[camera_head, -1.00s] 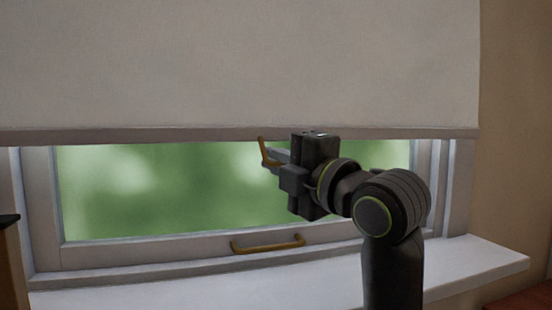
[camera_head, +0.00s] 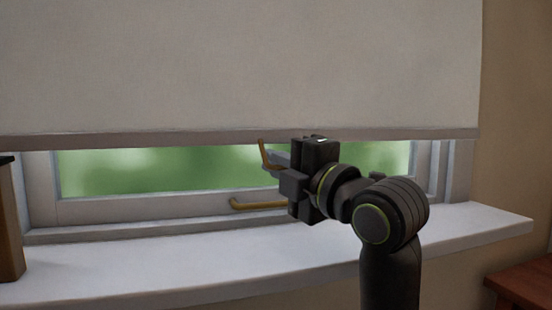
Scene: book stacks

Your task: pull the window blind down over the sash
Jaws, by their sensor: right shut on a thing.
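The pale fabric blind (camera_head: 240,65) hangs from above the top of the picture, with a grey-brown bottom bar (camera_head: 150,140). It covers the upper part of the window, and a strip of the sash (camera_head: 130,208) with green glass shows below the bar. My right gripper (camera_head: 272,162) is shut on the brown pull (camera_head: 264,153) just under the bar, right of the middle. The fingertips are small and partly hidden by the gripper body. A brass sash handle (camera_head: 255,205) sits below, its right end hidden behind my gripper. My left gripper is not in view.
The white window sill (camera_head: 180,258) runs below the sash and looks clear. A brown upright box-like thing (camera_head: 10,225) with a dark top stands at the left edge. A reddish wooden piece of furniture (camera_head: 525,285) is at the lower right.

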